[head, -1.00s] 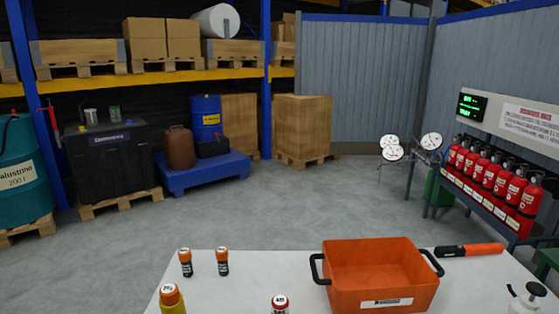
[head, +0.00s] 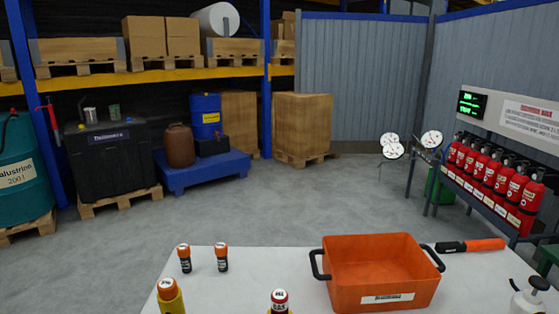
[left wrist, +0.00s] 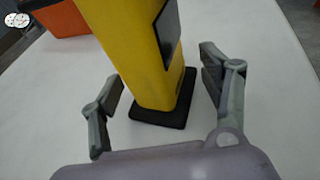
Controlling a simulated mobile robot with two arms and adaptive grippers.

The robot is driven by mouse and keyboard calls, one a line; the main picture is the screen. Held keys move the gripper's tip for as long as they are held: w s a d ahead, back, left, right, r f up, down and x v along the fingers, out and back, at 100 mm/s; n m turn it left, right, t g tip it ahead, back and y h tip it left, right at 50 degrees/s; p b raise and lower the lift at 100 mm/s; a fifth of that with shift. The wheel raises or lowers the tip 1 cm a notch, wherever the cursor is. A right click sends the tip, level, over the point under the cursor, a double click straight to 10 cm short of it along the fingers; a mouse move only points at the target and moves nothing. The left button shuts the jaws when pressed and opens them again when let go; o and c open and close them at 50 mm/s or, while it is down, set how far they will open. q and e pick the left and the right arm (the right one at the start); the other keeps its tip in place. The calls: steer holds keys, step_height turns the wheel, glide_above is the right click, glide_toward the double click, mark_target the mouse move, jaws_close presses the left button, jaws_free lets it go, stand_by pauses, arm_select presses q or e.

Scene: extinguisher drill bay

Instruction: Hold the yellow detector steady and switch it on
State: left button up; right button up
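In the left wrist view, a yellow upright body with a dark panel and black foot, which looks like the detector (left wrist: 150,70), stands on the white table. My left gripper (left wrist: 162,82) is open, with one finger on each side of it and small gaps showing. In the head view, a yellow item with an orange labelled top (head: 171,297) and another with a red-and-white labelled top (head: 280,299) are cut off by the bottom edge. I cannot tell which one is between my fingers. Any switch is hidden from the wrist view. My right gripper is not in view.
The white table (head: 235,282) also bears an orange bin (head: 372,280), two small black-and-orange canisters (head: 184,259) (head: 222,258), a black-and-orange tool (head: 470,246) and a white bottle (head: 527,299). Red extinguishers (head: 500,181) stand on a rack at right. The table's middle is fairly clear.

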arm_select(q)
steer(key=c, duration=1.2)
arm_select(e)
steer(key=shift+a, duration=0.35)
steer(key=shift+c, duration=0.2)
arm_select(q)
steer(key=shift+c, duration=0.4)
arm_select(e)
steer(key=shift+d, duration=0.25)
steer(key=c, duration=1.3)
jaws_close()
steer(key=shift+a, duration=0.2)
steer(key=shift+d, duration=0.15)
